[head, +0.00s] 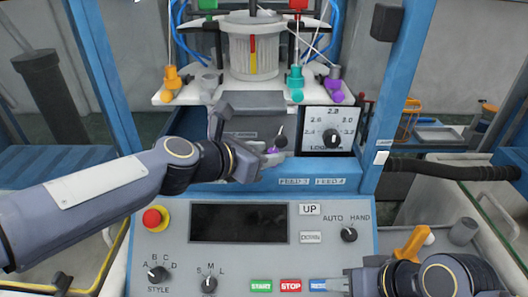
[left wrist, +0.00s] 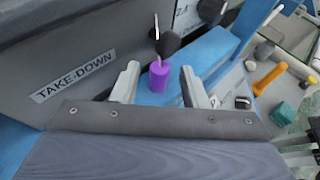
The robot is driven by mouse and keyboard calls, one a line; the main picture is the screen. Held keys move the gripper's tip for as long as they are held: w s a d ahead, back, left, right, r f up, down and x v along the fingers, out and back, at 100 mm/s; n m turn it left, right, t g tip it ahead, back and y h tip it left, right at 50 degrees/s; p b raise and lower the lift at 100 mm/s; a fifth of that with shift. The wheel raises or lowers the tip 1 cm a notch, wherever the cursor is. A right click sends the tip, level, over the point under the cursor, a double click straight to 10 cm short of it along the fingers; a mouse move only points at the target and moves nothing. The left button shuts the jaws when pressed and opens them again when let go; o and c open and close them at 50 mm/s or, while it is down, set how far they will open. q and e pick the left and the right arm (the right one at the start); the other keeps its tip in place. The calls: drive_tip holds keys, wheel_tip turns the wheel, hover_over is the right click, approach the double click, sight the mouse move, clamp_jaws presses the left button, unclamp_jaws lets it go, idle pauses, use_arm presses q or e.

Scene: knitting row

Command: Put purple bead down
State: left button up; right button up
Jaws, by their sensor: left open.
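The purple bead (left wrist: 158,78) is a small cylinder, upright on the blue ledge (left wrist: 218,52) of the machine in the left wrist view. In the head view a bit of its purple (head: 272,149) shows by my left gripper (head: 268,157). My left gripper is open, its two pale fingers (left wrist: 160,70) on either side of the bead, with gaps visible between bead and fingers. My right gripper (head: 345,284) is low at the right of the head view, near the panel's lower edge; its fingers are too unclear to tell open from shut.
A black ball with a thin metal rod (left wrist: 167,43) stands right behind the bead. The TAKE-DOWN face (left wrist: 75,77) rises at the left. The dial (head: 333,131) is right of my left gripper. A white shelf (head: 215,95) with orange, teal and purple parts is above. The button panel lies below.

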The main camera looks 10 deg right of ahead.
use_arm(q)
drive_tip(key=shift+r, duration=0.1)
drive_tip(key=shift+s+a+r, duration=0.1)
drive_tip(key=shift+a+r, duration=0.05)
drive_tip(key=shift+a, duration=0.05)
drive_tip(key=p+v, duration=0.3)
drive_tip(key=v, duration=0.9)
drive_tip(key=s+a+f+m+g+y, duration=0.1)
drive_tip(key=s+a+f+m+y, duration=0.2)
drive_tip(key=s+a+f+m, duration=0.5)
drive_tip(key=s+a+f+m+y, duration=0.4)
drive_tip(key=s+a+f+m, duration=0.4)
drive_tip(key=a+m, duration=0.4)
drive_tip(key=s+m, duration=0.1)
drive_tip(key=m, duration=0.2)
drive_tip(key=shift+a+f+g, duration=0.2)
drive_tip(key=shift+a+g, duration=0.15)
drive_tip(key=shift+g, duration=0.05)
